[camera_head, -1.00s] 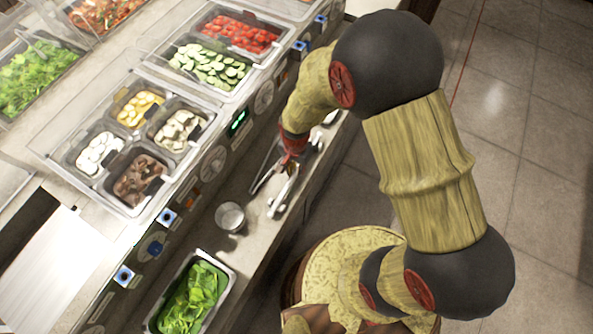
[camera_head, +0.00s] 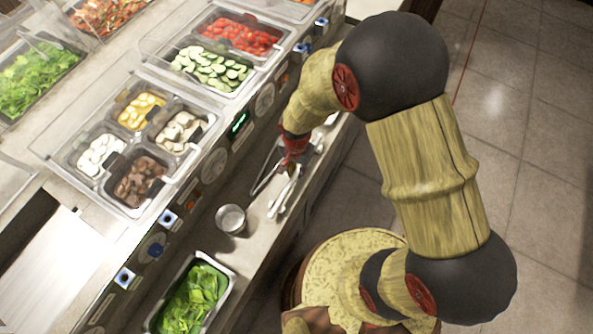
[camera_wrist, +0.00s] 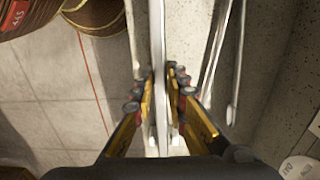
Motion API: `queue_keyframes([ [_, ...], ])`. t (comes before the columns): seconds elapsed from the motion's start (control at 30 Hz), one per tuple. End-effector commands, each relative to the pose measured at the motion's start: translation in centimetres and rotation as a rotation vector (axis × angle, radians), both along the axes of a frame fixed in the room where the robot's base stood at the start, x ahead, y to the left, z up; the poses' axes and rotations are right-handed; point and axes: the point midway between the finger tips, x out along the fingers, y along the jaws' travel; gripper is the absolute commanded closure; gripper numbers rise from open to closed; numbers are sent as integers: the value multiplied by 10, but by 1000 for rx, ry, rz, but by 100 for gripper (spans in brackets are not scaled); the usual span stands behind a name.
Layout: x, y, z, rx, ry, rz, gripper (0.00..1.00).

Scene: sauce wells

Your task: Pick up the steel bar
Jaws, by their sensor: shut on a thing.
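The steel bar (camera_wrist: 157,40) is a long, narrow, bright strip running up the middle of the wrist view. My gripper (camera_wrist: 160,92) is shut on it, with a finger on each side. In the head view, my gripper (camera_head: 292,160) is over the narrow counter ledge, partly hidden by my own wrist. The bar (camera_head: 282,197) shows there as a pale strip reaching down and left from the gripper. I cannot tell whether it touches the ledge.
A pair of metal tongs (camera_wrist: 216,62) lies close beside the bar. A metal cup (camera_head: 231,219) and a tray of green leaves (camera_head: 194,296) stand farther along the ledge. Topping wells line the counter. Open floor (camera_head: 525,130) lies to the right.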

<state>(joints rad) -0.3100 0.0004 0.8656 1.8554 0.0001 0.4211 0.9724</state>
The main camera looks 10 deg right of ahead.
Motion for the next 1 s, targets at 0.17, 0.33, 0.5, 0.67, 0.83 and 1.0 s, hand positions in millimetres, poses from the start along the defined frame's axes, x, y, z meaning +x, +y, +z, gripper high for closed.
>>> queue_keyframes([
  [0.17,1,0,28,1,-3,0,100],
  [0.33,-28,-3,62,2,-5,2,100],
  [0.5,-65,-9,92,1,-2,2,100],
  [0.67,-98,-14,106,1,-3,2,100],
  [0.83,-123,-17,116,1,-2,1,100],
  [1.0,-135,-19,121,1,-2,1,100],
])
